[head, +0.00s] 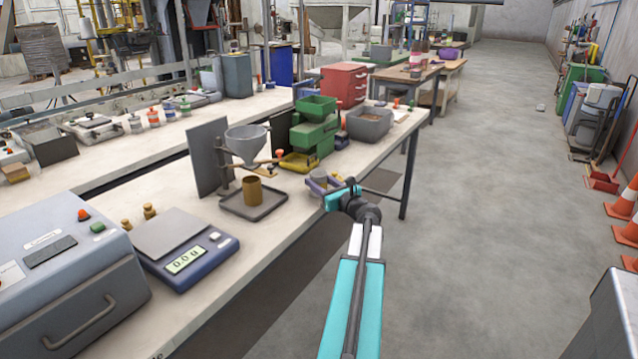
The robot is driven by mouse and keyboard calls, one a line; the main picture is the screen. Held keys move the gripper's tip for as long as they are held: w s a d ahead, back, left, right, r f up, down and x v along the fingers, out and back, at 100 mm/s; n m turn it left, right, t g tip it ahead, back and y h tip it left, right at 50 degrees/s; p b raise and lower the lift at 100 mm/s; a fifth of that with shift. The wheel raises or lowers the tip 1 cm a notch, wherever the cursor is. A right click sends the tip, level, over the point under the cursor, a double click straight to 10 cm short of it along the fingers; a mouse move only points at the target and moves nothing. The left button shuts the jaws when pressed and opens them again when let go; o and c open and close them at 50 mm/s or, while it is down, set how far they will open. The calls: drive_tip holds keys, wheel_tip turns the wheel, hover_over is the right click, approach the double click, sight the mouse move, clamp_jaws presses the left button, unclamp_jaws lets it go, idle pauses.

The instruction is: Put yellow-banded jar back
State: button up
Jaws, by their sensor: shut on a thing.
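My gripper (338,190) is stretched over the front edge of the near bench, by a small purple holder (317,189). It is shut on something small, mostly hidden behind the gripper. A grey piece (320,175) shows beside the jaws at the purple holder. I cannot tell whether it is the held thing or a separate one. No yellow band can be made out there. Several small jars stand on the back bench, among them a red-banded jar (153,118), a blue-banded jar (169,109) and a green-banded jar (185,105).
The near bench (290,210) holds a scale (185,245), a funnel stand with a brown cup (252,190) on a dark tray (277,203), a green machine (314,130) and a grey bin (369,124). Open floor (480,200) lies to the right.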

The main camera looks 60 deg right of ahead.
drive_tip(key=o, duration=1.4)
drive_tip(key=shift+r+p, duration=0.15)
drive_tip(key=shift+p, duration=0.15)
drive_tip(key=b+v, duration=0.1)
drive_tip(key=v, duration=1.1)
drive_tip(key=shift+b, duration=0.3)
